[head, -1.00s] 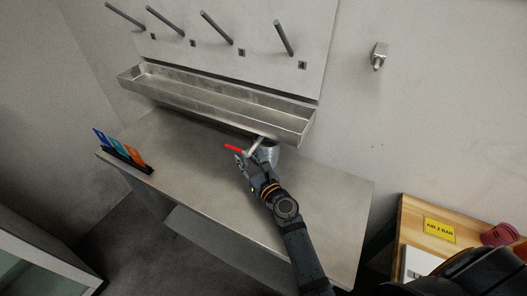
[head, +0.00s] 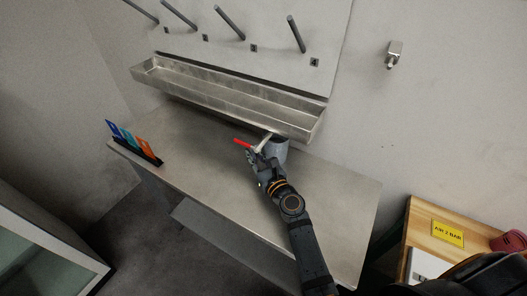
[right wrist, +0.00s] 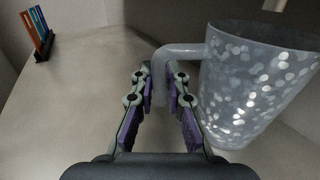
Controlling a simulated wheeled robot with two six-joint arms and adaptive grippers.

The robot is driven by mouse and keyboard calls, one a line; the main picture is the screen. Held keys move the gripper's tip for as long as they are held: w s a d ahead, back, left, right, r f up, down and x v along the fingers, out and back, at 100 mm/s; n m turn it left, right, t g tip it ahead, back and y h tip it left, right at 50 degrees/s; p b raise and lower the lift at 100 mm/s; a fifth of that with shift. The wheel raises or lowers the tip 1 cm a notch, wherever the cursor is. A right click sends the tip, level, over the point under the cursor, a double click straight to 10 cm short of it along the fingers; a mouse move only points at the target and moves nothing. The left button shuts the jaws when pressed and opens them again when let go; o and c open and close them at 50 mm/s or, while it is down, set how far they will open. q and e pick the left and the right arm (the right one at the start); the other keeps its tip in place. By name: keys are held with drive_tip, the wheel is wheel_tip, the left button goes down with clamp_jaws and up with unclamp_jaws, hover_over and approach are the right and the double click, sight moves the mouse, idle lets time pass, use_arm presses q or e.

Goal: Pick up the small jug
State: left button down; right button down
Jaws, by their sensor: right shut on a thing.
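The small jug (head: 278,151) is grey and speckled, and stands out at the far side of the steel table under the trough. In the right wrist view the jug (right wrist: 250,85) fills the right side, upright or slightly tilted. Its handle (right wrist: 183,50) points left and passes down between my right fingers. My right gripper (head: 262,158) is shut on this handle; its purple-padded fingers (right wrist: 160,85) show on both sides of it. I cannot tell whether the jug's base touches the table. My left gripper is not in view.
Pegs stick out above the trough. A rack of coloured cards (head: 135,145) stands at the table's left end. The table (head: 200,160) between is clear. A wooden bench (head: 425,215) stands at right.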

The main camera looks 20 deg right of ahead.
drive_tip(key=shift+r, duration=0.15)
wheel_tip(320, 180, up, 4)
drive_tip(key=p, duration=0.4)
drive_tip(key=b+v, duration=0.1)
drive_tip(key=v, duration=0.4)
drive_tip(key=b+v, duration=0.2)
drive_tip(key=v, duration=0.3)
drive_tip(key=f+b+v, duration=0.1)
drive_tip(key=v, duration=0.5)
drive_tip(key=shift+f+b, duration=0.1)
drive_tip(key=shift+b, duration=0.25)
drive_tip(key=shift+r+b+v, duration=0.2)
drive_tip(key=shift+b+v, duration=0.3)
drive_tip(key=shift+v, duration=0.45)
